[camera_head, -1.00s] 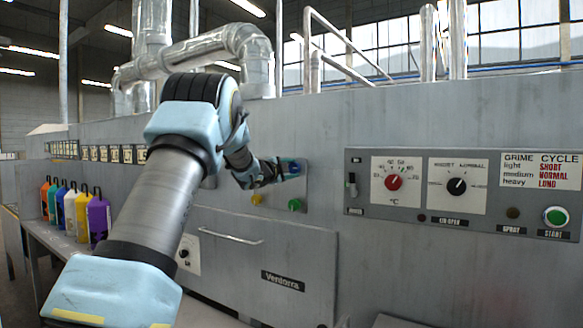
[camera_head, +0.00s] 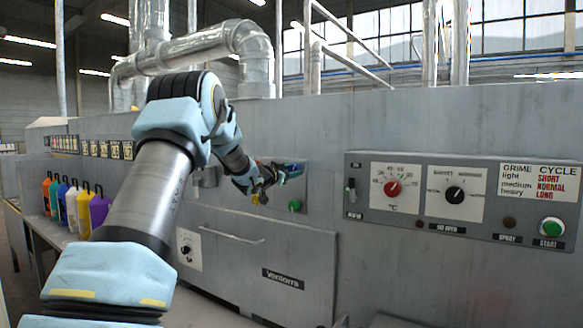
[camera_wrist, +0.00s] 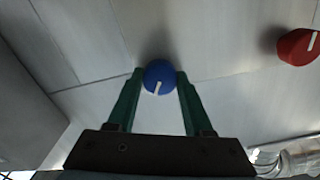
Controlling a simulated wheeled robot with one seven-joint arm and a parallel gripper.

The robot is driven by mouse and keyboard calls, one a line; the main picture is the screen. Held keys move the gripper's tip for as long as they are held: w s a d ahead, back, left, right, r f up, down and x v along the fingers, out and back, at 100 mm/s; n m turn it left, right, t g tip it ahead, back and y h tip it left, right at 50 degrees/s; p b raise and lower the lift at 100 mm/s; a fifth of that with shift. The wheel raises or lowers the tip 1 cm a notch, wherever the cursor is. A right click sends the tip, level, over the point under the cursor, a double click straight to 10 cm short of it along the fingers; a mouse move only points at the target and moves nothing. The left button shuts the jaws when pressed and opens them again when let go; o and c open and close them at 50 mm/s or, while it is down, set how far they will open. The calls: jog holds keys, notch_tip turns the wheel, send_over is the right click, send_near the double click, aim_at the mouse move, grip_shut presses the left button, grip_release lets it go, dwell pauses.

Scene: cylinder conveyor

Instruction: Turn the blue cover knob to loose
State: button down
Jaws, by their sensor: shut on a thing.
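The blue cover knob (camera_wrist: 160,77) is a round blue cap with a white mark across part of its face. In the wrist view it sits between the green fingertips of my gripper (camera_wrist: 158,74). One finger is against each side, so the gripper is shut on the knob. The white mark points down and slightly left in the wrist view. In the head view my gripper (camera_head: 277,173) is at the grey machine's front, and it largely hides the knob there.
A red knob (camera_wrist: 299,47) is off to the right in the wrist view. A green button (camera_head: 294,206) and a yellow one (camera_head: 257,199) are just below the gripper. A control panel (camera_head: 350,226) stands to the right, colored bottles (camera_head: 84,212) to the left.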

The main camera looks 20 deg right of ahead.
jog(key=shift+n+p, duration=1.05)
jog(key=shift+n, duration=1.25)
jog(key=shift+f, duration=0.1)
jog(key=shift+c, duration=1.5)
grip_release()
jog(key=b+v, duration=0.4)
jog(key=v, duration=0.6)
jog(key=shift+s+a, duration=0.3)
